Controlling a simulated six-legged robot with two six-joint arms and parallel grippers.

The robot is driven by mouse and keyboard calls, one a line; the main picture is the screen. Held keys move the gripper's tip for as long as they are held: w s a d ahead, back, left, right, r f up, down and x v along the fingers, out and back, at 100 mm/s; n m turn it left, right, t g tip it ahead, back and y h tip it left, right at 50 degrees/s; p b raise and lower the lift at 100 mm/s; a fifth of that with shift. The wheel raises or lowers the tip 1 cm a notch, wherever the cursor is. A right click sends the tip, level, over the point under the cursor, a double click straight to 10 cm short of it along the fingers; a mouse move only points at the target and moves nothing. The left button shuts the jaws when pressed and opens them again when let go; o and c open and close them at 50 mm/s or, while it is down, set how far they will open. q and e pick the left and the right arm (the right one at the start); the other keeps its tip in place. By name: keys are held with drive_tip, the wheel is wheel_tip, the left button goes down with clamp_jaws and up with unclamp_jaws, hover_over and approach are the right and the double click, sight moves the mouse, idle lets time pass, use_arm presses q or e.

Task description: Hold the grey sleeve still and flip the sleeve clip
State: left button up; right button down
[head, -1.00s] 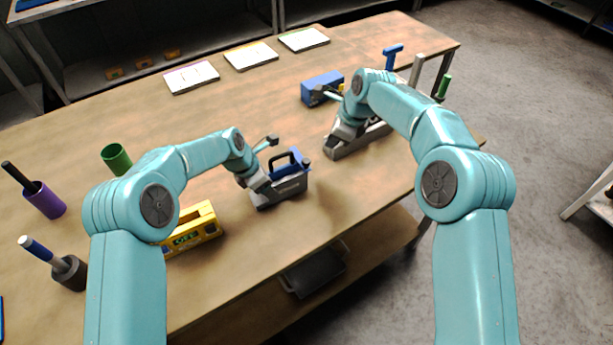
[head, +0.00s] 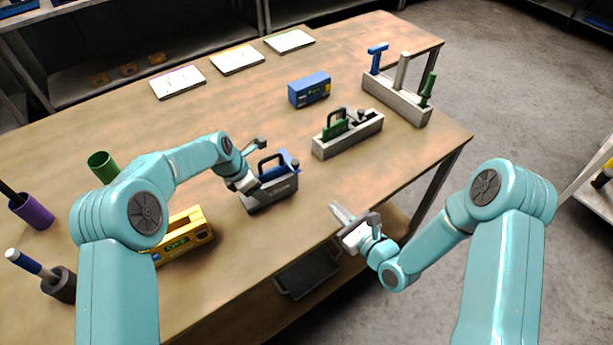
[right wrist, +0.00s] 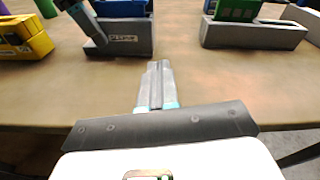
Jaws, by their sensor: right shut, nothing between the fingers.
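The grey sleeve (head: 272,195) is a dark grey block with a label on its front, standing near the table's front edge. A blue piece with a dark loop handle sits in it. A small dark knob (head: 296,163) rises at its right end; I cannot tell for sure that this is the sleeve clip. My left gripper (head: 246,184) is closed on the sleeve's left end. The sleeve also shows in the right wrist view (right wrist: 128,38). My right gripper (head: 336,210) is shut and empty, in front of the sleeve's right side near the table edge, apart from it.
A lighter grey holder (head: 345,137) with a green piece stands to the right, behind. A blue box (head: 309,89), a tool rack (head: 396,100) and a yellow level-like block (head: 185,236) stand around. The tabletop between sleeve and holder is clear.

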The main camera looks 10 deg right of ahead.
drive_tip(key=shift+m+t+y, duration=0.6)
drive_tip(key=shift+t, duration=0.1)
drive_tip(key=s+r, duration=0.1)
drive_tip(key=s, duration=0.1)
drive_tip(key=s+r, duration=0.1)
drive_tip(key=s, duration=0.1)
drive_tip(key=shift+a+r, duration=0.3)
drive_tip(key=shift+w, duration=0.1)
approach(298, 166)
drive_tip(key=w+f, duration=0.1)
drive_tip(key=w+a+f, duration=0.1)
drive_tip(key=w+f, duration=0.1)
drive_tip(key=f, duration=0.1)
drive_tip(key=shift+w+a, duration=0.25)
drive_tip(key=shift+a, duration=0.1)
drive_tip(key=shift+w+a+r, duration=0.2)
drive_tip(key=shift+w+r, duration=0.2)
drive_tip(key=shift+r, duration=0.1)
drive_tip(key=shift+w+a+r, duration=0.25)
drive_tip(key=shift+w+r, duration=0.1)
drive_tip(key=shift+r, duration=0.15)
drive_tip(key=shift+w+a+r, duration=0.25)
drive_tip(key=shift+w+r, duration=0.15)
drive_tip(key=shift+r, duration=0.05)
drive_tip(key=shift+r, duration=0.1)
drive_tip(key=shift+w+r+g, duration=0.15)
drive_tip(key=shift+r+g, duration=0.2)
drive_tip(key=shift+g, duration=0.05)
drive_tip(key=shift+r+h, duration=0.35)
drive_tip(key=shift+h, duration=0.05)
